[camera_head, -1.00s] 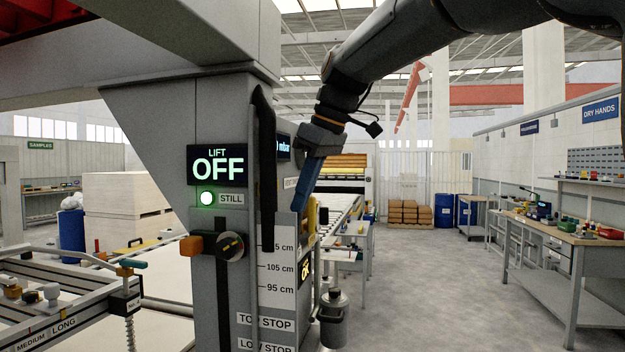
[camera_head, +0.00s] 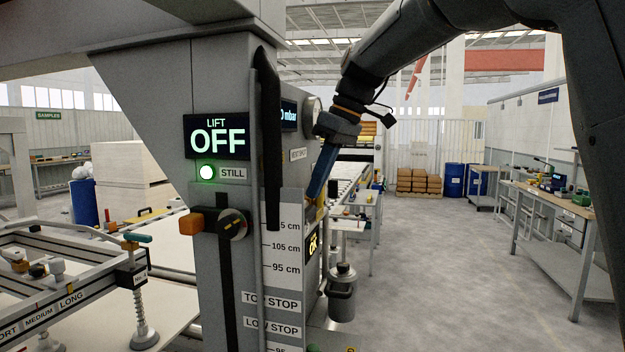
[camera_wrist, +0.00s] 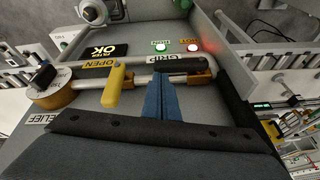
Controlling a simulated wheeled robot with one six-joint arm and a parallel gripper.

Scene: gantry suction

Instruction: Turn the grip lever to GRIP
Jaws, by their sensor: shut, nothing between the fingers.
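In the wrist view a yellow lever (camera_wrist: 115,87) stands across a metal pipe below the OPEN label (camera_wrist: 97,65). The GRIP label (camera_wrist: 165,58) is further right along the pipe, with a dark bar (camera_wrist: 185,65) beside it. My gripper (camera_wrist: 163,85) is shut and empty. Its blue fingers reach over the pipe to the right of the yellow lever, apart from it, near the GRIP label. Whether they touch the pipe or dark bar cannot be told. In the head view my gripper (camera_head: 313,190) is at the column's right side face, which is seen edge-on.
The grey column (camera_head: 215,290) carries a LIFT OFF display (camera_head: 217,137) and an orange-ended handle (camera_head: 190,223). A brass knob (camera_wrist: 52,97) sits left of the yellow lever. A red lamp (camera_wrist: 193,47) glows beside a green one. Open floor (camera_head: 430,270) lies right of the column.

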